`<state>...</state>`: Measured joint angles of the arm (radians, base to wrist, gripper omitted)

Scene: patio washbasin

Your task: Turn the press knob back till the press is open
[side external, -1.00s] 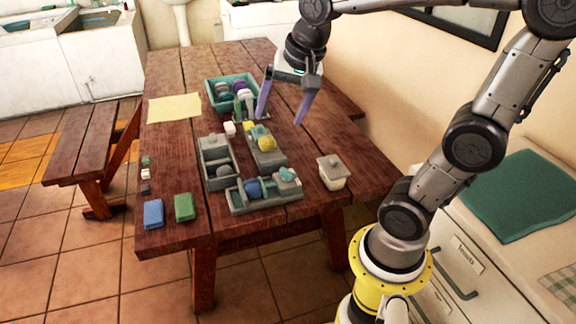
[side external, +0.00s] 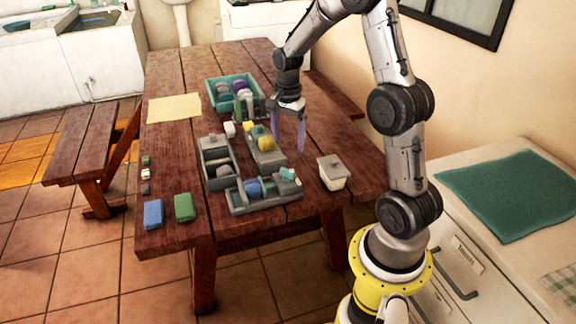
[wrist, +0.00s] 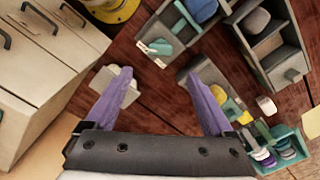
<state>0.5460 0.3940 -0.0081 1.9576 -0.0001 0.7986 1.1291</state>
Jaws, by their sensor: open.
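A grey block-shaped fixture (side external: 267,158) on the table carries a round yellow part (side external: 261,137), which looks like the press and its knob, though I cannot be sure. A second grey fixture (side external: 240,202) in front holds a blue round part (side external: 253,188) and a teal piece (side external: 287,174). My gripper (side external: 288,143) is open and empty, with purple fingers pointing down, just right of the yellow part. I cannot tell whether the press is open.
A grey divided tray (side external: 206,168) lies left of the fixture. A teal crate (side external: 213,99) with several items stands behind. Blue (side external: 153,214) and green (side external: 184,207) blocks lie front left. The table's left middle is mostly clear.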

